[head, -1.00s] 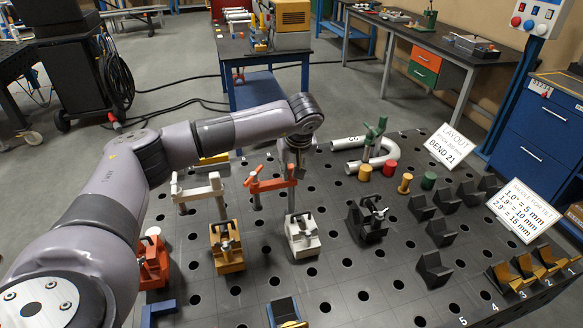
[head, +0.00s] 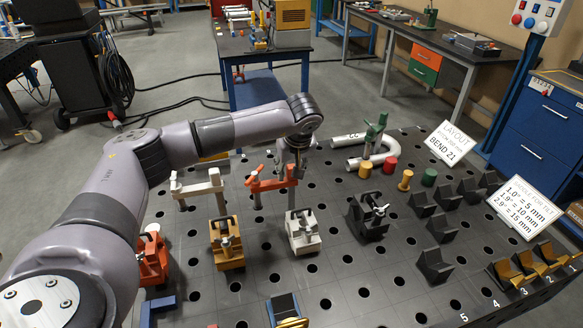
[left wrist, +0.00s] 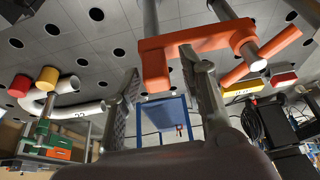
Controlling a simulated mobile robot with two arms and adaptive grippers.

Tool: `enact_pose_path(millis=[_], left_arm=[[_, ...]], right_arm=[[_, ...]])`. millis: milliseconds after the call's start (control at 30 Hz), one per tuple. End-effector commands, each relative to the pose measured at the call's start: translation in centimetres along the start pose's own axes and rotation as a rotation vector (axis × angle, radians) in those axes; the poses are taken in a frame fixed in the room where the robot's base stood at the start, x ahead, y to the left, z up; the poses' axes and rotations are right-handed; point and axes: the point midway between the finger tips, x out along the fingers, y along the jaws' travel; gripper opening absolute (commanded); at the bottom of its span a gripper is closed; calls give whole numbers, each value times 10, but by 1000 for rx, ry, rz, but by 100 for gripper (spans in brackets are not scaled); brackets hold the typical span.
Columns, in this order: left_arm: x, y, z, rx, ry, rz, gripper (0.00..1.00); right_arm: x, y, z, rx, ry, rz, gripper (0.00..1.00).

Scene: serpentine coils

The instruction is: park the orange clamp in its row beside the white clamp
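The orange clamp (head: 268,183) stands upright on the dark perforated table (head: 345,270), with its bar level on a grey post. The white clamp (head: 196,187) stands to its left, a short gap away. My left gripper (head: 292,165) is at the right end of the orange clamp's bar. In the left wrist view the orange clamp (left wrist: 190,45) crosses near the tips of my left gripper (left wrist: 160,70). The two fingers are spread wide, and I see no grip on the bar. The right gripper is out of view.
Yellow (head: 226,243), white (head: 302,232), black (head: 368,217) and orange-red (head: 152,258) fixtures stand in front of the clamps. A bent white tube (head: 370,163) with a green clamp (head: 375,135) lies to the right. Several black V-blocks (head: 433,267) stand further right.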

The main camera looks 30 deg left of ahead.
Motion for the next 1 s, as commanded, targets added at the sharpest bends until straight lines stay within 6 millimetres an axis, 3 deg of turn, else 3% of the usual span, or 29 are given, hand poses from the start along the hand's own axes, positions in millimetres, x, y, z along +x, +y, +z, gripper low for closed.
enact_pose_path(millis=[333, 467, 800, 1000], left_arm=[[1, 0, 2, 3, -3, -1, 45], [-8, 1, 1, 2, -2, 1, 45], [-77, 2, 0, 1, 1, 4, 45], [-108, 1, 0, 1, 0, 2, 45]], right_arm=[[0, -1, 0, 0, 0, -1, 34], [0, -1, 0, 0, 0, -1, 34], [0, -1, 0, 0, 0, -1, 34], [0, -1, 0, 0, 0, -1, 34]])
